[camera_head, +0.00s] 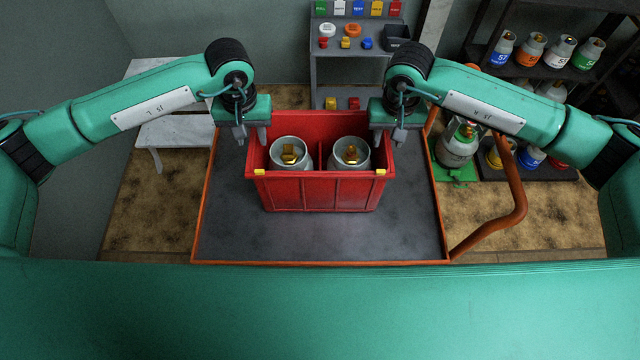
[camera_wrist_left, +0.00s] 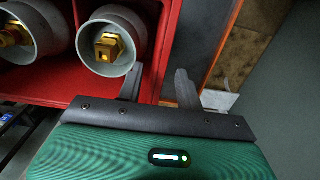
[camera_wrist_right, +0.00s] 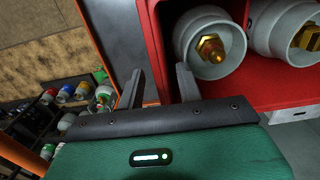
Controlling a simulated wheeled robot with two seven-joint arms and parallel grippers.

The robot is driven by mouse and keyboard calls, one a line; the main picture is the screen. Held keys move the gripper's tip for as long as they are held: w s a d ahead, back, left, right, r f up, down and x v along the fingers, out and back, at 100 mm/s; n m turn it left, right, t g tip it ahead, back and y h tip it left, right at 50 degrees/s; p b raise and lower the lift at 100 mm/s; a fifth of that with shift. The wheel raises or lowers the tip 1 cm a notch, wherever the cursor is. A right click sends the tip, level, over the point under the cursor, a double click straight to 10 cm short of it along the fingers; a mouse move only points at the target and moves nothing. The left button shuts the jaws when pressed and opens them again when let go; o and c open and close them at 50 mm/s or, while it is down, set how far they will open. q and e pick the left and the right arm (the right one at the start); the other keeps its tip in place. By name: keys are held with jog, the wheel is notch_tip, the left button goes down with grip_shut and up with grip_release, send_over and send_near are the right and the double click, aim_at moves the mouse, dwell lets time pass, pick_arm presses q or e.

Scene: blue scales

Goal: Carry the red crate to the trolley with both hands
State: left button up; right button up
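The red crate (camera_head: 318,195) is upright over the dark grey deck of the trolley (camera_head: 225,225), which has an orange rim. The crate holds two grey gas cylinders with brass valves, the left one (camera_head: 291,152) and the right one (camera_head: 350,153). I cannot tell for sure whether its base touches the deck. My left gripper (camera_head: 251,138) is at the crate's left wall, and my right gripper (camera_head: 388,138) is at its right wall. In the left wrist view the fingers (camera_wrist_left: 160,88) are apart, with the wall between them. The right wrist view shows the same for the right fingers (camera_wrist_right: 160,85).
An orange handle (camera_head: 515,195) curves up at the trolley's right. Shelves with cylinders (camera_head: 530,50) are at the back right. A white table (camera_head: 175,130) is at the left. A grey rack (camera_head: 345,65) stands behind the crate.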

jog(key=shift+r, duration=0.1)
pick_arm(q)
notch_tip(320, 180, up, 10)
jog(key=shift+f, duration=0.25)
pick_arm(e)
notch_tip(320, 180, up, 12)
dwell(0.7)
